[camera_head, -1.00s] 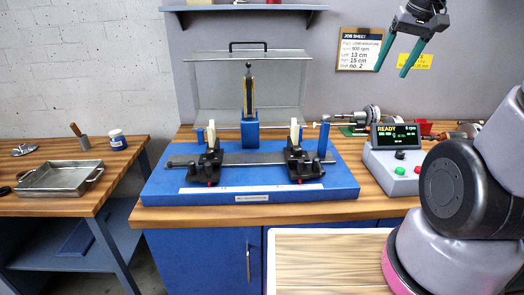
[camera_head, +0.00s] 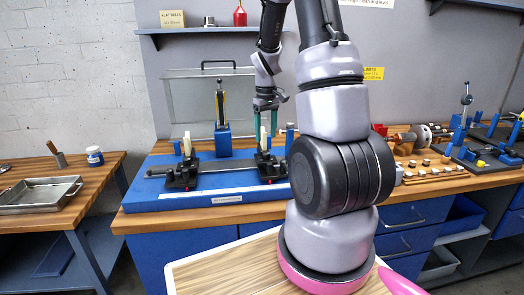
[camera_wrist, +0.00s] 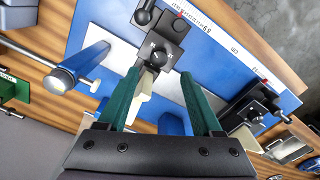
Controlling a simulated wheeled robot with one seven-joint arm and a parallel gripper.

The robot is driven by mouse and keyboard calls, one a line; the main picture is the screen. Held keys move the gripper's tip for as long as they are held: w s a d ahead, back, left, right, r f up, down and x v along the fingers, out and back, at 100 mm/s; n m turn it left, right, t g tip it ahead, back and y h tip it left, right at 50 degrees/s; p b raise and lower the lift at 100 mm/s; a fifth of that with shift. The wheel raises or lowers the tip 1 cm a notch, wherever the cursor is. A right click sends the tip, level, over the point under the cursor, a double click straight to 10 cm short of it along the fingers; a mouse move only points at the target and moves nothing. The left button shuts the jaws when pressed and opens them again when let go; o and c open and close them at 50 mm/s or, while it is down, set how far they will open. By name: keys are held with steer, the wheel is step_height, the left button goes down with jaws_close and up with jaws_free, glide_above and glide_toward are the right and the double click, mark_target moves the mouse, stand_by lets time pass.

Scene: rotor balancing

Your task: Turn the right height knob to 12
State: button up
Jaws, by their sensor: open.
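The right carriage (camera_head: 268,168) is a black block with a pale upright, on the rail of the blue balancing stand (camera_head: 150,200). In the wrist view its small dark knob (camera_wrist: 158,54) with white marks shows just beyond my fingertips. The knob's setting is too small to read. My gripper (camera_head: 265,136) points down over this carriage. In the wrist view the green fingers (camera_wrist: 160,74) are apart, with the pale upright (camera_wrist: 150,82) showing between them. I cannot tell whether they touch it. The left carriage (camera_head: 183,175) also shows in the wrist view (camera_wrist: 250,106).
A blue post with a round silver end (camera_wrist: 60,80) stands beside the right carriage. A blue centre column (camera_head: 222,140) stands between the carriages. A clear guard (camera_head: 180,100) is behind. My arm hides the control box and job sheet in the head view.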

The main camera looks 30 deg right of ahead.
mark_target(267, 153)
step_height(267, 153, down, 7)
steer(key=shift+d+r, duration=0.1)
steer(key=shift+d, duration=0.05)
jaws_close()
